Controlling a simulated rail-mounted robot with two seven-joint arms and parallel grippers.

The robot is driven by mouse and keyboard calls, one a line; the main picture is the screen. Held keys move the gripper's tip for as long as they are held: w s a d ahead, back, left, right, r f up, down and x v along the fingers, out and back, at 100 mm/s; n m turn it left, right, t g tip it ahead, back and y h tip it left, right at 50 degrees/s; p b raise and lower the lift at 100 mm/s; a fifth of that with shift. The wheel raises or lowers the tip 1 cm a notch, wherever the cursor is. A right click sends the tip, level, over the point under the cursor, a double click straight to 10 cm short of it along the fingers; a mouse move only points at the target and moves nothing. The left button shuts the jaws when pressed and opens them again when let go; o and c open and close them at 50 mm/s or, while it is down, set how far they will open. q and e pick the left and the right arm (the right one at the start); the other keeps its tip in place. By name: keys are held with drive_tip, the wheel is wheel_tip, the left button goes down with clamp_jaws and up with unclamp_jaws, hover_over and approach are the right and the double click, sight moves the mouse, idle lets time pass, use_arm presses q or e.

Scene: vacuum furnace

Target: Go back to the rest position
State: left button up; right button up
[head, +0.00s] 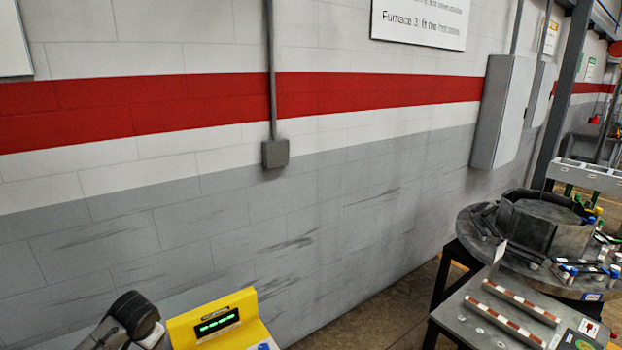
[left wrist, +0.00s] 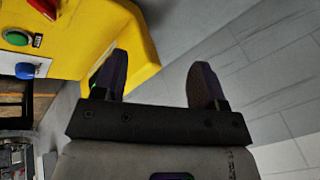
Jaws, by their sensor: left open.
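My left gripper (left wrist: 158,84) shows in the left wrist view with its two dark fingers spread apart and nothing between them. Its left finger is close to the edge of a yellow control box (left wrist: 85,40); I cannot tell whether they touch. The yellow box (head: 222,322) also shows at the bottom of the head view, with a green lit display. A dark and grey rounded part at its left looks like part of my left arm. My left fingers are out of the head view. My right gripper is not in view.
A round dark fixture (head: 545,222) stands at the right beside a grey table (head: 480,318) with red-and-white striped bars. A grey cabinet (head: 497,112) is on the wall. The wall (head: 330,200) runs close behind the yellow box. Bare floor (head: 385,305) lies between wall and table.

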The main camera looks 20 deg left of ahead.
use_arm(q)
drive_tip(key=w+d+r+m+t, duration=0.1)
drive_tip(key=d+r+m+t, duration=0.15)
drive_tip(key=d, duration=0.55)
drive_tip(key=d+r+m+t, duration=0.2)
drive_tip(key=d+r+t, duration=0.1)
drive_tip(key=d, duration=0.4)
drive_tip(key=s+d+f+t+h, duration=0.1)
drive_tip(key=s+d+f+t, duration=0.1)
drive_tip(key=s+d, duration=0.55)
drive_tip(key=s+d+f+n+g+h, duration=0.1)
drive_tip(key=s+d+f+g, duration=0.1)
drive_tip(key=s+d+f, duration=0.35)
drive_tip(key=s+d+f+n+g+h, duration=0.1)
drive_tip(key=s+d+f+g, duration=0.15)
drive_tip(key=s+f, duration=0.6)
drive_tip(key=s+d+f+n+g+h, duration=0.1)
drive_tip(key=s+d+f+g, duration=0.2)
drive_tip(key=s, duration=0.8)
wheel_tip(320, 180, up, 22)
drive_tip(key=s+d+t+p, duration=0.1)
drive_tip(key=p, duration=2)
drive_tip(key=shift+f+p, duration=0.15)
drive_tip(key=shift+p, duration=0.25)
drive_tip(key=shift+d+m, duration=0.1)
drive_tip(key=shift+m, duration=0.15)
